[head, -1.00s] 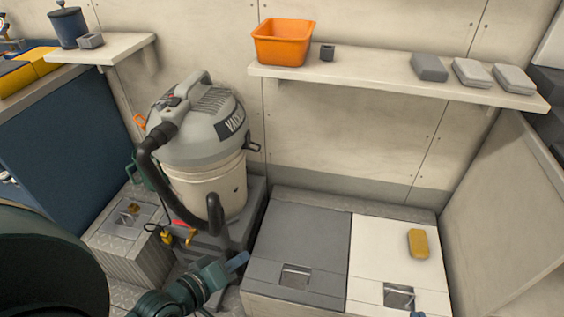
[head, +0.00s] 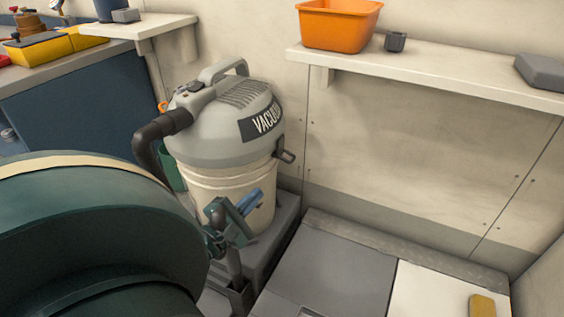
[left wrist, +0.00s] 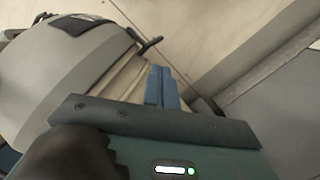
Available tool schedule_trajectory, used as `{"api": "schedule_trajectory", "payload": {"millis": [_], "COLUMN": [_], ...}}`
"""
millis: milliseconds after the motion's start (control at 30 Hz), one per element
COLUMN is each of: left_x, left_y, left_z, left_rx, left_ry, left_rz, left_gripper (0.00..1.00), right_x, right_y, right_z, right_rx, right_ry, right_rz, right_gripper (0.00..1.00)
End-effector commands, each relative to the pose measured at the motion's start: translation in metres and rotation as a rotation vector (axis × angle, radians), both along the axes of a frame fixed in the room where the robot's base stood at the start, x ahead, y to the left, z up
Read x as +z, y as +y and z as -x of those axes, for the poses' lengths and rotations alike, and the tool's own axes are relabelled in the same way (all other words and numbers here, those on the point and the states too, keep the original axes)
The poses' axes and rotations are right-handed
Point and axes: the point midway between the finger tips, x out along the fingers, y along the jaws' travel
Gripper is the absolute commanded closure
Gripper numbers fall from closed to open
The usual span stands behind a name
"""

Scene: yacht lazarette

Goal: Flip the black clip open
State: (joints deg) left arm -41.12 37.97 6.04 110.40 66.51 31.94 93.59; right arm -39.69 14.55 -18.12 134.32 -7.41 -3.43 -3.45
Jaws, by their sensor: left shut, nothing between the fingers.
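The vacuum (head: 225,130) has a grey domed lid on a cream bucket (head: 225,188). The black clip (head: 287,156) sticks out at the lid's right edge, where lid and bucket meet. It also shows in the left wrist view (left wrist: 150,45), jutting out beyond the fingertips. My left gripper (head: 252,200) has blue fingers that are shut and empty, in front of the bucket's lower right. The fingers (left wrist: 163,86) point toward the clip in the left wrist view, with a gap between. My right gripper is not in view.
A shelf (head: 430,75) with an orange bin (head: 338,25) runs along the back wall. Grey (head: 335,262) and white (head: 430,290) locker lids lie at the lower right, a yellow block (head: 482,305) on the white one. A black hose (head: 150,145) curves down the vacuum's left.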

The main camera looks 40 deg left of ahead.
Motion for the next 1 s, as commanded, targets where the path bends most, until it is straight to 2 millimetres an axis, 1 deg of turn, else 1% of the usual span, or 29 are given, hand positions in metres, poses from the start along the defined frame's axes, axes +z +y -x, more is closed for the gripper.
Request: {"api": "schedule_trajectory", "payload": {"millis": [133, 233, 500, 700, 833, 1000], "left_x": [0.0, 0.001, 0.007, 0.01, 0.011, 0.011], "left_y": [0.0, 0.001, 0.008, 0.011, 0.013, 0.013], "left_z": [-0.003, -0.013, -0.059, -0.086, -0.096, -0.099], "left_rx": [0.0, 0.0, 0.001, 0.0, -0.001, -0.002], "left_ry": [-0.001, -0.002, -0.004, -0.001, 0.0, 0.001], "left_rz": [-0.001, 0.0, -0.002, 0.0, -0.002, -0.002], "left_gripper": [1.0, 1.0, 1.0, 1.0, 1.0, 1.0], "right_x": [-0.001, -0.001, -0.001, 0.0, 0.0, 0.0], "right_y": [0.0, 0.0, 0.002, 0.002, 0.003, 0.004], "right_z": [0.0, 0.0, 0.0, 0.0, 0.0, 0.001], "right_rx": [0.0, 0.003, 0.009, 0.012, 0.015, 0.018], "right_ry": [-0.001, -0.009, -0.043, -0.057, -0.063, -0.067], "right_rz": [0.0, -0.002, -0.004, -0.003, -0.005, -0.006], "right_gripper": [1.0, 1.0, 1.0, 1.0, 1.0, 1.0]}}
